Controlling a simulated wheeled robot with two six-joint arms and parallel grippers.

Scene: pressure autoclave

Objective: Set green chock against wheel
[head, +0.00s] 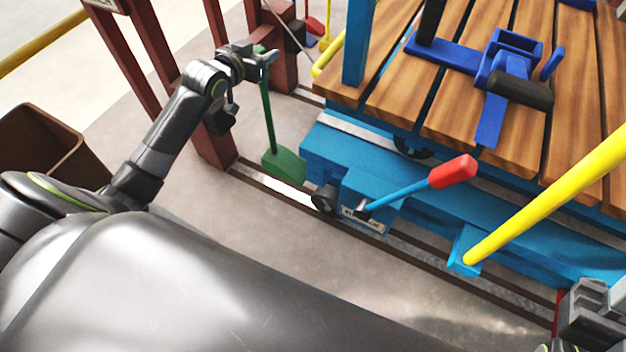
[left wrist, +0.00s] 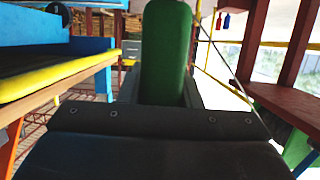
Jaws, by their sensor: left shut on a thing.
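The green chock (head: 284,165) is a wedge at the foot of a long upright green handle (head: 267,115). It is at the near rail, left of the blue cart, and I cannot tell whether it touches the rail. My left gripper (head: 264,58) is shut on the top of the handle; the green grip also fills the middle of the left wrist view (left wrist: 166,50). A dark round wheel (head: 323,199) shows at the cart's near left corner, with a small gap between it and the chock. My right gripper (head: 590,308) is partly in view at the lower right; its jaw state is unclear.
The blue cart (head: 330,150) carries a slatted wooden deck (head: 450,110). A red-tipped lever (head: 452,171) and a yellow bar (head: 550,195) stick out on its near side. Dark red posts (head: 212,145) stand close left of the chock. A brown bin (head: 45,150) is at far left.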

